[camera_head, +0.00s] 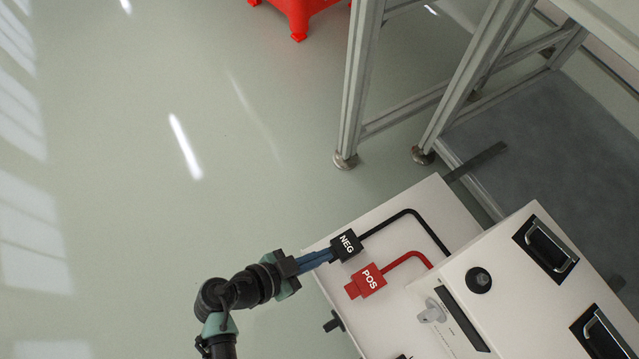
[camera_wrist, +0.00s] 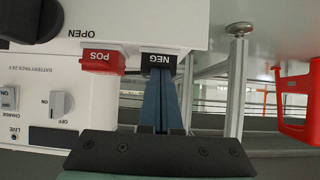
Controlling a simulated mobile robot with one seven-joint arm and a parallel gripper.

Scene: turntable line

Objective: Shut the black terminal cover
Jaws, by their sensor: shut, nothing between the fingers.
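The black terminal cover (camera_head: 346,245), labelled NEG, sits on the white battery box (camera_head: 404,205) at the end of a black cable. In the wrist view the NEG cover (camera_wrist: 158,62) is upside down at the upper middle. I cannot tell how far the cover is closed. My gripper (camera_head: 331,256) is shut and empty, its blue fingers pointing at the left side of the cover. In the wrist view the fingertips (camera_wrist: 161,80) reach the cover's edge; whether they touch it is unclear.
A red POS cover (camera_head: 366,281) with a red cable sits close beside the black one. A grey switch (camera_head: 432,312), a black knob (camera_head: 478,280) and a black handle (camera_head: 545,249) are on the box. A metal-framed table (camera_head: 357,85) stands behind. Floor at left is clear.

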